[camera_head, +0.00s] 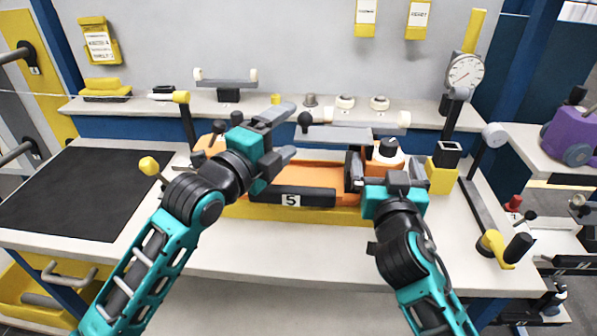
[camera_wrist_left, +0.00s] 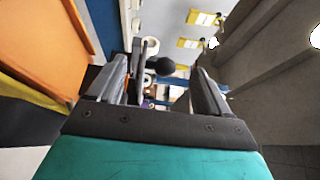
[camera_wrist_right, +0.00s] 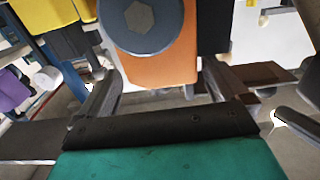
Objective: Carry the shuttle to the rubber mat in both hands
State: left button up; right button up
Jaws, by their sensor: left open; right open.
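The shuttle (camera_head: 320,177), an orange body with a dark front bar labelled 5, sits low on the bench in front of me, above a yellow strip. The black rubber mat (camera_head: 75,190) lies flat and bare on the left of the bench. My left gripper (camera_head: 288,132) is open above the shuttle's left part, with nothing visible between its fingers. My right gripper (camera_head: 388,168) is open at the shuttle's right end. In the right wrist view the orange body (camera_wrist_right: 160,70) and a round grey knob (camera_wrist_right: 140,22) lie beyond the fingers. My arms hide parts of the shuttle.
A dial gauge (camera_head: 465,72) stands at the back right. The bench front (camera_head: 270,262) is clear.

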aim_at(299, 124)
pick_arm(q)
jog(key=shift+x, duration=2.45)
pick_arm(e)
jog(key=shift+w, duration=2.45)
pick_arm(q)
jog(key=shift+c, duration=0.2)
pick_arm(e)
jog(key=shift+c, duration=0.2)
pick_arm(q)
grip_shut()
pick_arm(e)
jog(key=shift+d, duration=0.1)
jog(key=c, duration=1.4)
pick_arm(q)
jog(key=shift+r, duration=0.1)
